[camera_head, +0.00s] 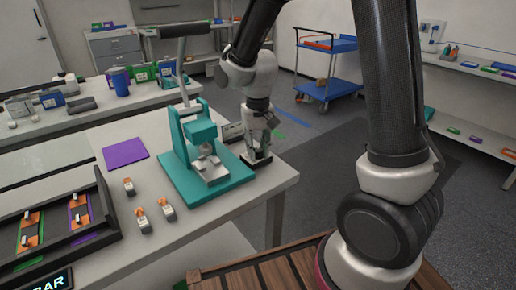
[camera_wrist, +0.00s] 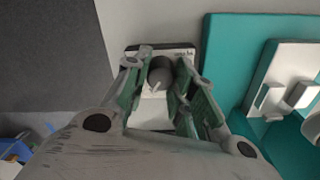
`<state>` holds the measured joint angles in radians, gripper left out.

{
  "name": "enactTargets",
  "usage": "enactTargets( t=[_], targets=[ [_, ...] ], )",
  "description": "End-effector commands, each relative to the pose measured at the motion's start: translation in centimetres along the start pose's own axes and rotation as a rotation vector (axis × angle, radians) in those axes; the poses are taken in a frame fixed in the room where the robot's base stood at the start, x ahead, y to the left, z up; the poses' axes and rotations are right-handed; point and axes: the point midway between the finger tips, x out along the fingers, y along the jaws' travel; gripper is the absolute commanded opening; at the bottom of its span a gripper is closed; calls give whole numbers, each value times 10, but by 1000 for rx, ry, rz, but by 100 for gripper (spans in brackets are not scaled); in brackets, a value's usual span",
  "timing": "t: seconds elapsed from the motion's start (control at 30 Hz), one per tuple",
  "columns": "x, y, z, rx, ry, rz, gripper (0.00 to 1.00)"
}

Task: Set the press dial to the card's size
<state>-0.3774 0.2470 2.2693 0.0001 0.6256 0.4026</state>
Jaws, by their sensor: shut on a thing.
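The teal press (camera_head: 200,135) stands near the right end of the table, with its long lever raised. The dial (camera_wrist: 160,72) is a dark grey round knob with a pale pointer mark, on a small white-and-dark base (camera_wrist: 152,112) beside the press. My gripper (camera_head: 256,150) points down over this base at the table's right end. In the wrist view its fingers are on either side of the knob and shut on it. The fingers partly hide the scale, and its markings are too small to read. A small dark panel (camera_head: 232,132) stands behind the press; I cannot tell whether it is the card.
Several small orange-and-white cells (camera_head: 142,220) lie in front of the press. A dark tray (camera_head: 105,220) with more cells is at the left. A purple mat (camera_head: 124,153) lies behind them. A blue cart (camera_head: 328,68) stands on the floor farther back.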

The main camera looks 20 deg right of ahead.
Motion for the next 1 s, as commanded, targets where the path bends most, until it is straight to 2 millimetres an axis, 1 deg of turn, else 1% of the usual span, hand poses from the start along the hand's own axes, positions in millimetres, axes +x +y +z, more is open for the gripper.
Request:
enactTargets(
  t=[0.6,0.8,1.0],
  targets=[
    [0,-2,0,-578,2,0,2],
    [-1,-2,0,-738,2,0,2],
    [-1,-2,0,-854,2,0,2]
  ],
)
